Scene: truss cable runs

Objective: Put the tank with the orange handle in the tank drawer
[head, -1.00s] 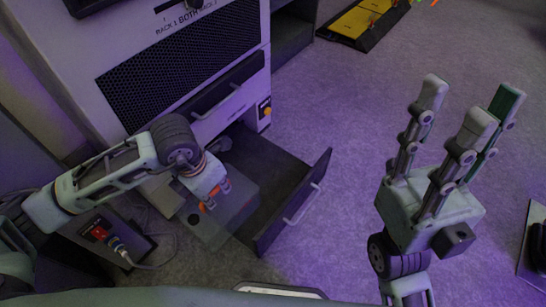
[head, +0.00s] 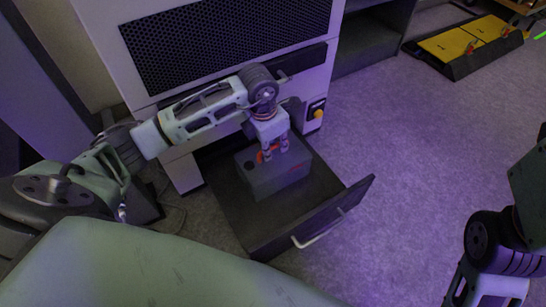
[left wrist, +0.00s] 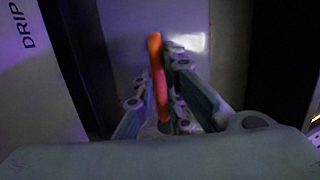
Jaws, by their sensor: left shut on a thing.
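The tank (head: 280,182) is a dark grey box with an orange handle (head: 266,154) on top. It is inside the outline of the open tank drawer (head: 335,218); whether it rests on the drawer floor or hangs just above it I cannot tell. My left gripper (head: 273,153) is shut on the orange handle from above. In the left wrist view the handle (left wrist: 157,72) runs between the fingers, over the tank's grey top (left wrist: 124,40). Only part of my right gripper shows at the right edge of the head view; its fingertips are out of frame.
The drawer is pulled out of a white cabinet (head: 312,88) with a dark mesh front (head: 225,40). A yellow and black platform (head: 470,45) lies at the back right. The purple-grey floor (head: 400,150) right of the drawer is clear.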

